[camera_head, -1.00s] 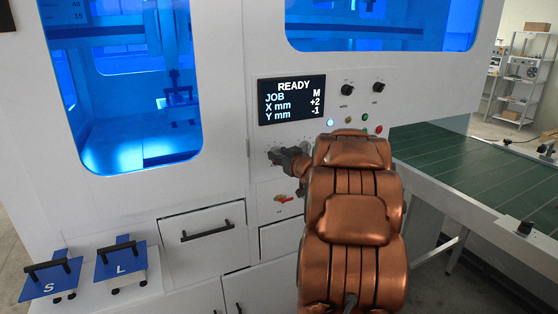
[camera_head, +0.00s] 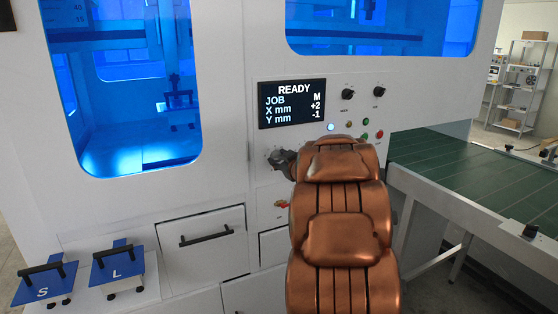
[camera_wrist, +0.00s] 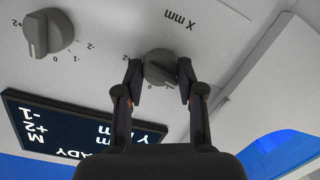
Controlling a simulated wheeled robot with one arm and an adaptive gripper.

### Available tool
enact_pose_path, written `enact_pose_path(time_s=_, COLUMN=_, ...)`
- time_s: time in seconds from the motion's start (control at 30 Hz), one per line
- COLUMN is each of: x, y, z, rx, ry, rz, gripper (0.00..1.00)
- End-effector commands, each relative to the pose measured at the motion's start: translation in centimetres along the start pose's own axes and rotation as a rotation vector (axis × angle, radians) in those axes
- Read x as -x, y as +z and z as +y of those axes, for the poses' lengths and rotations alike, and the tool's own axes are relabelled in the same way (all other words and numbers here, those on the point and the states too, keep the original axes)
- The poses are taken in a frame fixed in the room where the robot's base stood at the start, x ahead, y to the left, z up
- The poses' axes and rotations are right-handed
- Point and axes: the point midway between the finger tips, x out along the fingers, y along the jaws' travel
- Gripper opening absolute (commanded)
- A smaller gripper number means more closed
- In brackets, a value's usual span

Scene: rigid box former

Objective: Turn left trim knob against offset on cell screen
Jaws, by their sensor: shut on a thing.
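In the wrist view, which shows the panel upside down, the grey trim knob marked X mm (camera_wrist: 158,68) sits between the two fingers of my gripper (camera_wrist: 160,72). The fingers are shut on its sides. A 0 shows by the knob; most of its scale is hidden. The other grey trim knob (camera_wrist: 47,34), with marks from -2 to +2, stands free beside it. In the head view my gripper (camera_head: 281,160) is at the panel below the cell screen (camera_head: 292,101). The screen reads READY, JOB M, X mm +2, Y mm -1. My arm hides part of the panel there.
Two black knobs (camera_head: 348,95) and several coloured buttons (camera_head: 365,123) are right of and below the screen. A red-and-yellow switch (camera_head: 282,204) is below my gripper. A drawer (camera_head: 205,240) and blue plates (camera_head: 119,262) are lower left. A green conveyor (camera_head: 470,175) is at right.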

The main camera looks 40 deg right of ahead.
Motion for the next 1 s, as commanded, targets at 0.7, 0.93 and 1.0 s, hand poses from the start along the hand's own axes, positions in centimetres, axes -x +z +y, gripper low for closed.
enact_pose_path(time_s=0.7, x=0.2, y=-0.1, z=0.1, rx=-0.001, ry=0.002, rz=0.001, gripper=0.63)
enact_pose_path(time_s=0.93, x=2.4, y=0.1, z=0.2, rx=-0.001, ry=0.004, rz=-0.002, gripper=0.63)
enact_pose_path(time_s=1.0, x=3.5, y=-0.1, z=0.2, rx=0.000, ry=0.005, rz=0.000, gripper=0.63)
